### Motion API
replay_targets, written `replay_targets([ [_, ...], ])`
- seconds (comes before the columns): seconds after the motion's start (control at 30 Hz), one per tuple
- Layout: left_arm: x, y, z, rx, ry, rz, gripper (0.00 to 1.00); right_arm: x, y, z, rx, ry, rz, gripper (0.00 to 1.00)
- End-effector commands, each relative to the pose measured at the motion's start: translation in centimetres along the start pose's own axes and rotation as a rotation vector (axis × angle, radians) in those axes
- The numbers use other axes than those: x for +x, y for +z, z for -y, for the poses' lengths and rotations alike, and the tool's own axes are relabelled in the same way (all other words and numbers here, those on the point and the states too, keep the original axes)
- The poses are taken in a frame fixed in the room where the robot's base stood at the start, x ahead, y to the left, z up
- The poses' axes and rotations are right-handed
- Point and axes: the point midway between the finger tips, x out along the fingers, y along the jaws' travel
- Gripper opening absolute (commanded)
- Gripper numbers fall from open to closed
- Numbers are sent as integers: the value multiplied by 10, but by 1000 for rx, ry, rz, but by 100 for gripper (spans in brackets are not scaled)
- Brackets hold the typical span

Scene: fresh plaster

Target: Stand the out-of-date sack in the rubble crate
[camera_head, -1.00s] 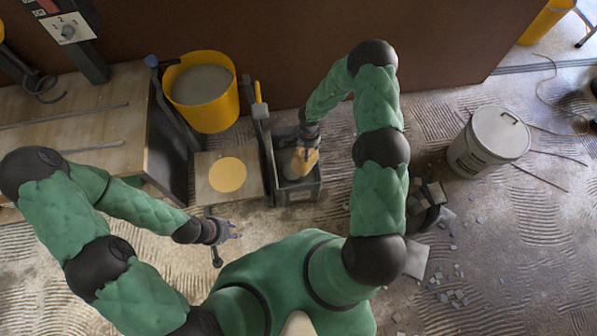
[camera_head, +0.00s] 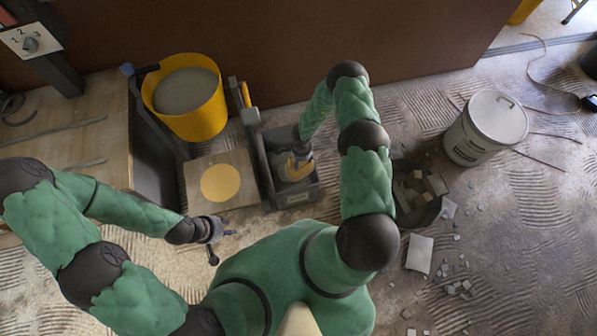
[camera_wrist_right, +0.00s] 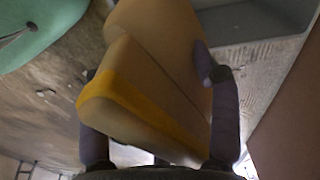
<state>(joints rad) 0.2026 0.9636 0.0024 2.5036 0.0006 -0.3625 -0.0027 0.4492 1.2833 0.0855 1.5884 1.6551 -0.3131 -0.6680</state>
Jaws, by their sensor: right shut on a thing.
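My right gripper (camera_head: 303,150) is shut on a tan paper sack with a yellow band (camera_head: 298,169). In the right wrist view the sack (camera_wrist_right: 150,85) sits between the two dark fingers and looks tilted. In the head view the sack overlaps a grey open-topped crate (camera_head: 297,198) with a pale label. I cannot tell whether the sack touches the crate floor. Part of a grey box shows in the wrist view (camera_wrist_right: 255,18). A dark container with broken pieces (camera_head: 428,214) stands right of my right arm, which partly hides it. My left gripper (camera_head: 229,228) is open and empty, low at the left.
A yellow tub of grey plaster (camera_head: 205,118) stands behind a board with a round yellow patch (camera_head: 190,183). A wooden bench (camera_head: 95,145) is at the left. A lidded white bucket (camera_head: 470,145) stands at the right. Loose shards lie on the floor at lower right.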

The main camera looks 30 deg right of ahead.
Motion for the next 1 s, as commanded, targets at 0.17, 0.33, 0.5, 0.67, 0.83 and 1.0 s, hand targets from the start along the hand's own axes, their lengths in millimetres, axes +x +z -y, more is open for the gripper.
replay_targets([
  [0.17, 16, 0, 6, 0, 0, 0, 32, 39, -1, 2, 1, -3, -1, 4],
  [0.33, 27, -1, 10, 0, 0, 0, 32, 73, -1, 1, 2, -2, -1, 4],
  [0.5, 39, -2, 14, 0, 0, 0, 32, 107, -1, 2, 1, -3, -2, 4],
  [0.67, 51, -2, 18, 0, 0, 0, 32, 138, -1, 1, 2, -3, -2, 4],
  [0.83, 63, -2, 22, 0, 0, 0, 32, 170, -2, 2, 1, -4, -2, 4],
  [1.0, 70, -3, 25, 0, 0, 0, 32, 188, -2, 2, 0, -4, -3, 4],
])
